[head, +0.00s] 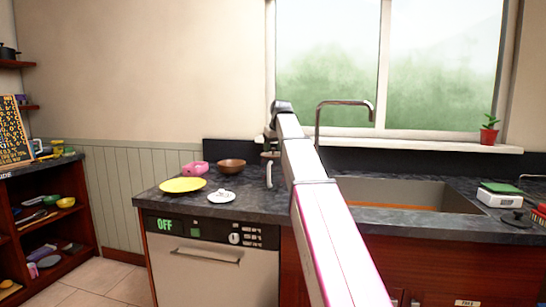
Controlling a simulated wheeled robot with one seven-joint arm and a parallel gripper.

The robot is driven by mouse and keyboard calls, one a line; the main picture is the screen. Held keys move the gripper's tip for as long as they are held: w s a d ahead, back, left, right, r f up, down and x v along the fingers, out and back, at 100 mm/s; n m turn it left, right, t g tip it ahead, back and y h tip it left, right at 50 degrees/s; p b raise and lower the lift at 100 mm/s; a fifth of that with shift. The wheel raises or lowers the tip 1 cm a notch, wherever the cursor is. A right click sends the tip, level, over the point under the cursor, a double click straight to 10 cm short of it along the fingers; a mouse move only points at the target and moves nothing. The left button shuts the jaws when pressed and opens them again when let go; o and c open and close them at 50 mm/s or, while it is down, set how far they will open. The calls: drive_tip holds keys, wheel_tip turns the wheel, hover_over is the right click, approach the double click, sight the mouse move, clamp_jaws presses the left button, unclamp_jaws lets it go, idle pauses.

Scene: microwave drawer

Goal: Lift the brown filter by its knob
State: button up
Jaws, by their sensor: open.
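A small brown piece (269,154), which looks like the filter, shows at the left edge of my raised arm, near the back of the counter. My arm hides most of it, and its knob cannot be made out. A pale upright part (269,176) shows just below it, perhaps a jug's handle. My arm rises across the middle of the view and bends at its top. The dark end of my gripper (271,134) shows small beside the arm, just above the brown piece. It is open, and its fingertips are mostly hidden. I cannot tell whether it touches the filter.
A yellow plate (183,185), a white lidded piece (222,196), a pink container (195,168) and a brown bowl (231,166) stand on the counter to the left. The sink (465,197) and tap (344,103) are to the right. A window is behind.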

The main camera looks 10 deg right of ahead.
drive_tip(key=shift+c, duration=0.3)
drive_tip(key=c, duration=0.9)
drive_tip(key=shift+c, duration=0.3)
